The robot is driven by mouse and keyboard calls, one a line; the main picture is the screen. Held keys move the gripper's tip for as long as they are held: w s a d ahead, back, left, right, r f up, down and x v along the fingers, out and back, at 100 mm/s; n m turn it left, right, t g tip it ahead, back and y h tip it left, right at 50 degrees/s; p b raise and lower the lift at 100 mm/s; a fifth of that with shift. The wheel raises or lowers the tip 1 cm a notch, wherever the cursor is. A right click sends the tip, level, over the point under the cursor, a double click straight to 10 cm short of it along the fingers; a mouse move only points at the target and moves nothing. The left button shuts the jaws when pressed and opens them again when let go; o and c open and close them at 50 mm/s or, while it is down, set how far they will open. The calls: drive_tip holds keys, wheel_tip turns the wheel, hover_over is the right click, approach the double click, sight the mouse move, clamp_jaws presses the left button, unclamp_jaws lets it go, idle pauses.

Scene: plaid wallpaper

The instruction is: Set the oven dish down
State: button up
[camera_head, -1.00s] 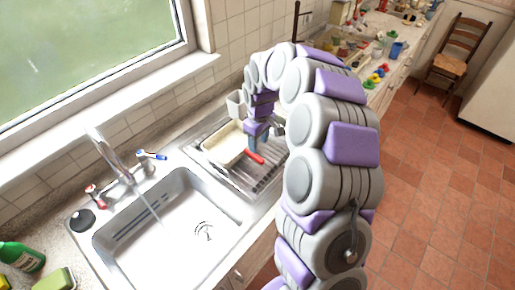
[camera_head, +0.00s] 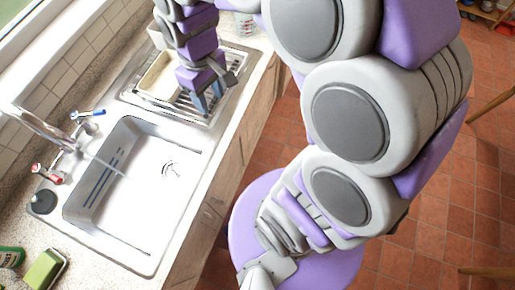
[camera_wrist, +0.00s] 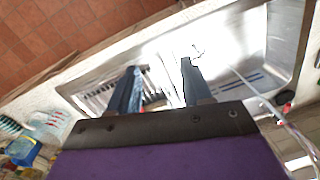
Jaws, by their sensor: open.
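The oven dish, a cream rectangular dish (camera_head: 158,75), sits on the drainer beside the sink. My arm and gripper hide its right part. My gripper (camera_head: 208,98) is over the drainer, just right of the dish and pointing down. In the wrist view my gripper (camera_wrist: 158,68) has its two dark fingers apart, with no object clearly held between them. I cannot make out the dish for certain in the wrist view.
The metal sink (camera_head: 130,232) is left of the counter front, with water running from the tap (camera_head: 45,128). A ribbed dish rack (camera_head: 200,118) lies under my gripper. A green sponge (camera_head: 42,268) and bottle (camera_head: 10,256) stand at the near left.

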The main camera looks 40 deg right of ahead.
drive_tip(key=s+m+g, duration=0.1)
drive_tip(key=s+m, duration=0.3)
drive_tip(key=s, duration=1.4)
drive_tip(key=shift+d+f, duration=0.25)
drive_tip(key=shift+d, duration=0.2)
drive_tip(key=shift+w, duration=0.1)
drive_tip(key=shift+c, duration=0.3)
